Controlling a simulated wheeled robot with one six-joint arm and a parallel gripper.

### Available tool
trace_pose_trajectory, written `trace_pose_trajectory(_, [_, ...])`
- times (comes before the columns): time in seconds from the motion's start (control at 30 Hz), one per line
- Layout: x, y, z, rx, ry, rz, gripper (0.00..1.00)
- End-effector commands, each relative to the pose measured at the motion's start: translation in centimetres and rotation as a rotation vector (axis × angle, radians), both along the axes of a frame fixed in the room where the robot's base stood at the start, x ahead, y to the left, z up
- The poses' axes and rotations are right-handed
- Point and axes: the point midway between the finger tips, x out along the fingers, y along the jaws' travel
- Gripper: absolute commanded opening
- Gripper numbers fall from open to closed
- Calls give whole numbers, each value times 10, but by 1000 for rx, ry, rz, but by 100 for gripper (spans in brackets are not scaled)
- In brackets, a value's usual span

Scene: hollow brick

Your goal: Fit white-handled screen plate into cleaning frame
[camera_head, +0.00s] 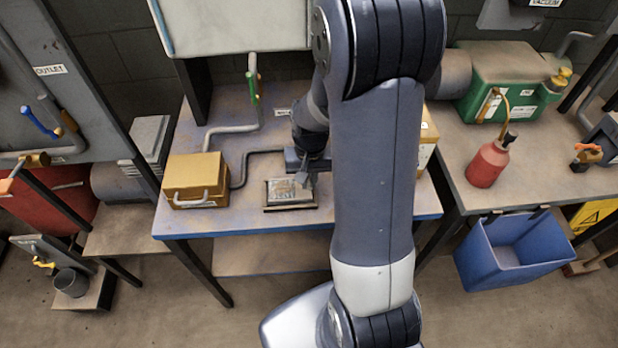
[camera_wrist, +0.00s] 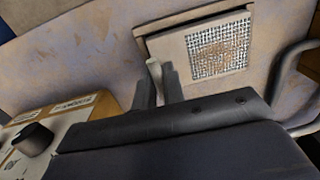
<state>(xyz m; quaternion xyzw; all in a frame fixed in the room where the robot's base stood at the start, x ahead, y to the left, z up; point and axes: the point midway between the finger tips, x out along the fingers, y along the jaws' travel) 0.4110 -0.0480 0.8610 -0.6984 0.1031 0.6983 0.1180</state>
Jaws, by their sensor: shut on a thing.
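The screen plate (camera_head: 282,190) is a pale plate with a square mesh panel, which shows brown dirt in the wrist view (camera_wrist: 205,50). Its white handle (camera_wrist: 155,72) stands between my gripper's two dark fingers (camera_wrist: 160,90). My gripper (camera_head: 303,180) is shut on this handle at the plate's right side in the head view. The plate lies over the cleaning frame (camera_head: 291,208), a low dark-edged frame on the table. I cannot tell whether the plate is seated in it or just above it. My arm and gripper body hide part of both views.
A yellow box with a handle (camera_head: 195,178) stands left on the worn table (camera_head: 250,225). Grey pipes (camera_head: 232,130) run behind. A labelled box with a black knob (camera_wrist: 60,125) is close beside my gripper. A red bottle (camera_head: 490,163) and blue bin (camera_head: 513,250) are right.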

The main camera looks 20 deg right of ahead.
Motion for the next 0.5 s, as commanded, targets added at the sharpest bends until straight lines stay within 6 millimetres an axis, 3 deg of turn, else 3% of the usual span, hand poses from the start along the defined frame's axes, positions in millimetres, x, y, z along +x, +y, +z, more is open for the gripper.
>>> trace_pose_trajectory(0.5, [0,0,-5,0,0,0,0])
